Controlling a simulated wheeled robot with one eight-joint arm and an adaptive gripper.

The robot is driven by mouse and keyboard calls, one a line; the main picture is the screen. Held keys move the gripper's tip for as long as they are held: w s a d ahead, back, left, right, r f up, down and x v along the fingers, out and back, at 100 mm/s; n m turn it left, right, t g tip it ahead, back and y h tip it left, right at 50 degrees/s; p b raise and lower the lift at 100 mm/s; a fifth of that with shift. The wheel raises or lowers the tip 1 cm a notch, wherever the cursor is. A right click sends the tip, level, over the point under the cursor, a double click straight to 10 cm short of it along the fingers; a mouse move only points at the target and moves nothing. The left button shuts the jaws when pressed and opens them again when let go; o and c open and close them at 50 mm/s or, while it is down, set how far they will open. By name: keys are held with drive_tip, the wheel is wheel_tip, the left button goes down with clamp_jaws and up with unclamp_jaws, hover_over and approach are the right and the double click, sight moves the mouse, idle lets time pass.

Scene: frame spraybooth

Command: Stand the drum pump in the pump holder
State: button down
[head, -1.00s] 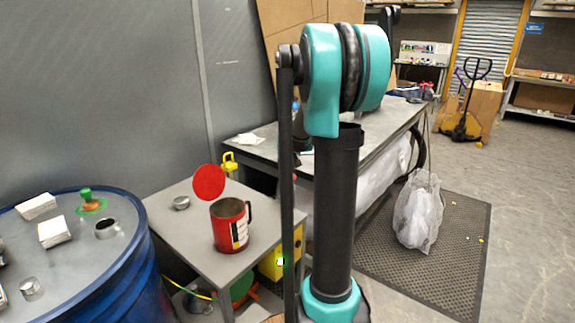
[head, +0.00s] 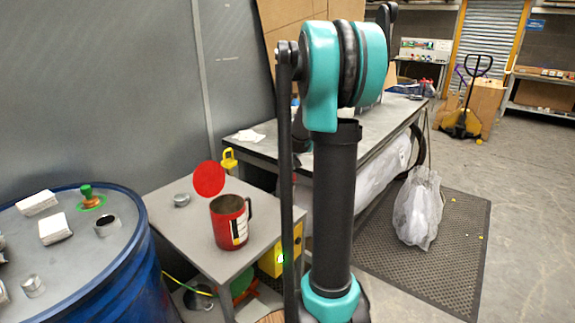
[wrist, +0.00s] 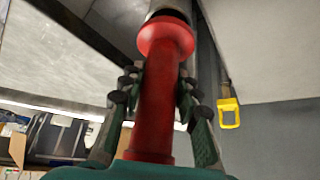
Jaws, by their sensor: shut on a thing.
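In the wrist view my gripper (wrist: 158,105) is shut on the drum pump (wrist: 160,95), a red cylinder with a wide flange. A metal tube continues from the flange toward the top edge of the picture. The fingers press on both sides of the red body. The tube's far end is out of view. In the head view my upright arm fills the centre, and neither my gripper nor the pump shows there. I cannot make out the pump holder with certainty. A yellow bracket (head: 229,160) stands behind the small grey table; a similar yellow loop (wrist: 229,113) shows in the wrist view.
A blue drum (head: 150,262) with white boxes is at left. A long workbench (head: 385,125) stands behind my arm. Open floor lies at right, past a dark mat (head: 463,245).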

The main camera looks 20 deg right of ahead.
drive_tip(key=shift+f, duration=1.3)
idle(0.6)
drive_tip(key=c, duration=1)
unclamp_jaws()
drive_tip(key=v, duration=1.2)
drive_tip(key=shift+s, duration=0.1)
drive_tip(key=s+a+f, duration=0.3)
drive_tip(key=s+f, duration=0.3)
drive_tip(key=s, duration=0.3)
drive_tip(key=s+a+f+n+g+y, duration=0.1)
drive_tip(key=s+a+f, duration=0.3)
drive_tip(key=s, duration=0.5)
drive_tip(key=s+a+f+n+g, duration=0.1)
drive_tip(key=s+a+f, duration=0.3)
drive_tip(key=s+f, duration=0.4)
drive_tip(key=shift+s+a+f, duration=0.15)
drive_tip(key=shift+s, duration=0.3)
drive_tip(key=shift+s+a+f, duration=0.1)
drive_tip(key=shift+s+f, duration=0.1)
drive_tip(key=shift+s, duration=0.25)
